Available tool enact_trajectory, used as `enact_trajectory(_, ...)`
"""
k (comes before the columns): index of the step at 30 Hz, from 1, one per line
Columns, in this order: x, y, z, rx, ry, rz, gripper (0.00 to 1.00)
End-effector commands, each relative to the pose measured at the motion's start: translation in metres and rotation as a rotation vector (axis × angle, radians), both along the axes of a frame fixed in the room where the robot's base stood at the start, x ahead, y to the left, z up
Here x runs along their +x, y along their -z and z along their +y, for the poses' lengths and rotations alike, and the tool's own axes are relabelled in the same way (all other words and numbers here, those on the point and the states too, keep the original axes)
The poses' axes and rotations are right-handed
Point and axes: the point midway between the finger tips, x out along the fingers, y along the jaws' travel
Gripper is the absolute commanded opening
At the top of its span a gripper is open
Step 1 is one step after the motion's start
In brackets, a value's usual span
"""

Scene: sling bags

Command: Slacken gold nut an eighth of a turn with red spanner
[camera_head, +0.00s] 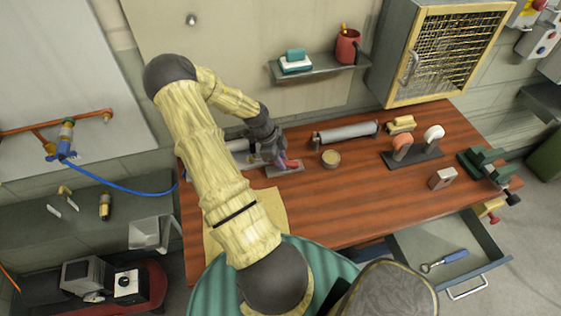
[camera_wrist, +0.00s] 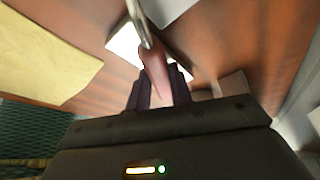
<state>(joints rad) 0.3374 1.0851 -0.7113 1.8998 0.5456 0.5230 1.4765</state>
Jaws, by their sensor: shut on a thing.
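My gripper (camera_head: 275,157) is low over the left part of the wooden workbench, shut on the red spanner (camera_head: 291,164). In the wrist view the spanner's red handle (camera_wrist: 154,72) is between the fingers (camera_wrist: 158,92), and its metal shank runs to the top edge. The spanner's far end is out of that view. A grey plate lies under or close beside the spanner; I cannot tell if they touch. I cannot pick out the gold nut for certain; a blue valve with a brass-coloured part (camera_head: 67,135) sits on a copper pipe at the left wall.
The workbench (camera_head: 345,205) also holds a grey roll (camera_head: 346,133), a round tin (camera_head: 331,158), a stand with two knobs (camera_head: 412,158) and a green vise (camera_head: 484,165). A blue hose (camera_head: 120,187) hangs at left. A drawer (camera_head: 450,262) stands open at right. The bench's front middle is clear.

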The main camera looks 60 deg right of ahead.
Motion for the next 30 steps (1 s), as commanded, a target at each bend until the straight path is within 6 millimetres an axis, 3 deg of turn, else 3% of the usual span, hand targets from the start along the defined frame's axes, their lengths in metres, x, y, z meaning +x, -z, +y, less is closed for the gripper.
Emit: enact_trajectory(30, 0.014, 0.000, -0.023, -0.004, -0.240, -0.003, 0.00)
